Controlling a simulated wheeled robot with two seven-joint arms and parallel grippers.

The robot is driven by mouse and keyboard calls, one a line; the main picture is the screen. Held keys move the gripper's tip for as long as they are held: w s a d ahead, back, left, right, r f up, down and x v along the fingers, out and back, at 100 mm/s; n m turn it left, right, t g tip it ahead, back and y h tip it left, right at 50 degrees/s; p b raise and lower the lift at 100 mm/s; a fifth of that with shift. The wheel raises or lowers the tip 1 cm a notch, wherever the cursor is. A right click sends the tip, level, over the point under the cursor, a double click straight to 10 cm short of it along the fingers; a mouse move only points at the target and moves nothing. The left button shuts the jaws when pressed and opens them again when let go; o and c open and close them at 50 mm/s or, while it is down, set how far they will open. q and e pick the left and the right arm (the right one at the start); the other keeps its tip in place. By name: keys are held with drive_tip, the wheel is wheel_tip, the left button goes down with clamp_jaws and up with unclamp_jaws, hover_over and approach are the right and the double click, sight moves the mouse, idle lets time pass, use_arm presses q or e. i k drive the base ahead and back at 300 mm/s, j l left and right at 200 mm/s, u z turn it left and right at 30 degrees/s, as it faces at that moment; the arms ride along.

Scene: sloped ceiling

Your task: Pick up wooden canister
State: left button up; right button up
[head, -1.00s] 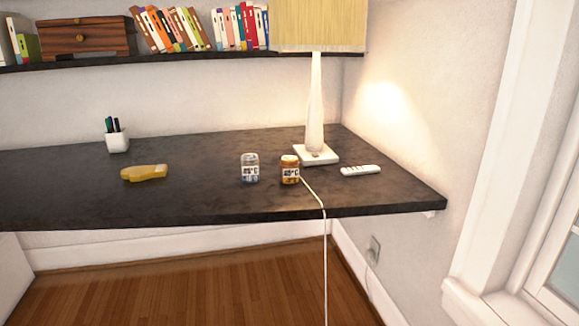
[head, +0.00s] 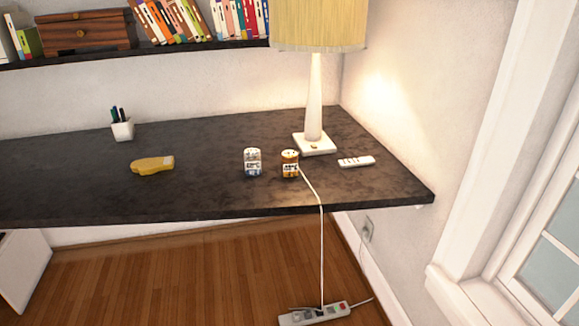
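Two small labelled canisters stand upright on the dark desk (head: 80,185), near its front edge. The right one is an orange-brown canister (head: 290,164), the closer match to a wooden canister, though its material is not clear. The left one is a clear or greyish canister (head: 252,162), beside it with a small gap. The lamp's white cord passes close by the right side of the orange-brown canister. Neither of my grippers is in view.
A lamp (head: 314,100) stands behind the canisters, with a white remote (head: 356,161) to the right. A yellow object (head: 153,165) and a pen cup (head: 122,130) are on the left. A shelf (head: 180,48) hangs above. A power strip (head: 315,314) lies on the wooden floor.

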sight(288, 158)
drive_tip(key=i+j+z, duration=0.2)
drive_tip(key=j+z, duration=0.15)
drive_tip(key=j, duration=0.55)
drive_tip(key=i+j+z, duration=0.1)
drive_tip(key=j+z, duration=0.25)
drive_tip(key=j, duration=0.55)
drive_tip(key=j+z, duration=0.35)
drive_tip(key=j, duration=0.55)
